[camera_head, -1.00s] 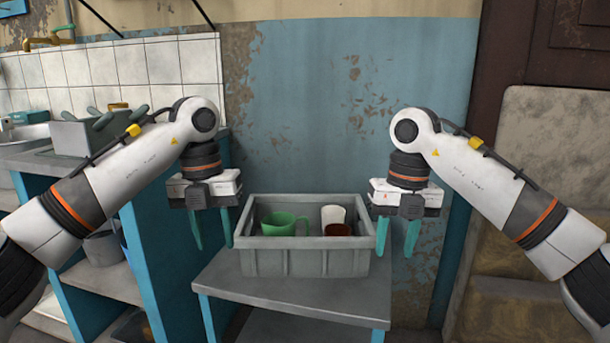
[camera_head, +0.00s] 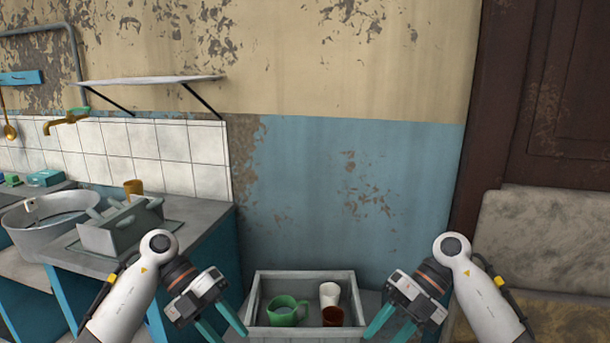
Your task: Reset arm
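My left gripper (camera_head: 222,326) is at the bottom, left of a grey crate (camera_head: 304,274), with its teal fingers spread and nothing seen between them. My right gripper (camera_head: 383,328) is at the bottom, right of the crate, its teal fingers also apart with nothing seen between them. Both grippers tilt inward toward the crate. The finger ends are near or past the lower frame edge. In the crate stand a green mug (camera_head: 284,312), a white cup (camera_head: 329,294) and a brown cup (camera_head: 332,316).
At left, a counter (camera_head: 190,222) holds a metal basin (camera_head: 55,215), a grey rack (camera_head: 120,228) and a brown cup (camera_head: 133,187). A wall shelf (camera_head: 150,79) and a tap (camera_head: 66,120) are above. A beige padded panel (camera_head: 535,240) stands at right. The blue wall ahead is bare.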

